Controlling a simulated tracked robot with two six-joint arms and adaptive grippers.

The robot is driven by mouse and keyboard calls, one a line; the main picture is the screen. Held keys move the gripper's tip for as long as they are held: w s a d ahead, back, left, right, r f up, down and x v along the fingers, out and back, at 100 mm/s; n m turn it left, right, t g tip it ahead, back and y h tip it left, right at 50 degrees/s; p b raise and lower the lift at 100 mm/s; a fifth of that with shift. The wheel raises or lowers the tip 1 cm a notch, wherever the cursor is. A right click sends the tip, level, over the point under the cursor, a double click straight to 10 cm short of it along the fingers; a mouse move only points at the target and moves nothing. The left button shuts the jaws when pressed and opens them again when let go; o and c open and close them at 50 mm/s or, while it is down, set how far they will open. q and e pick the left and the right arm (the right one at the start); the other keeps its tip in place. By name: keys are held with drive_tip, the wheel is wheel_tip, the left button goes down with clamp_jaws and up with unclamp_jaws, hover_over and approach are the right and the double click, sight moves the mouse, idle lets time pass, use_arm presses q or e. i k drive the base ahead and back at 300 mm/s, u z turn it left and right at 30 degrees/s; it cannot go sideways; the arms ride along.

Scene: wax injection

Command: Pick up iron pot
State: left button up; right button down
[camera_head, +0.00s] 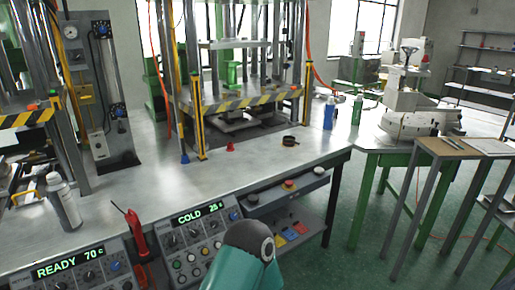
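A small dark round object (290,141) with a brownish tint sits on the grey metal workbench (240,170), near its right part. It may be the iron pot, but it is too small to be sure. Nothing touches it. No gripper fingers show. A teal and dark rounded part at the bottom centre looks like a piece of my own arm, and I cannot tell which arm.
A press with a striped yellow-black edge (250,101) stands behind. A blue bottle (329,113), a green bottle (357,109), a red cone (230,147) and a spray can (63,202) stand on the bench. Control panels (195,240) line its front.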

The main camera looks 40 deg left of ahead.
sight(288, 141)
drive_tip(key=u, duration=0.95)
drive_tip(key=i, duration=1.6)
drive_tip(key=z, duration=0.45)
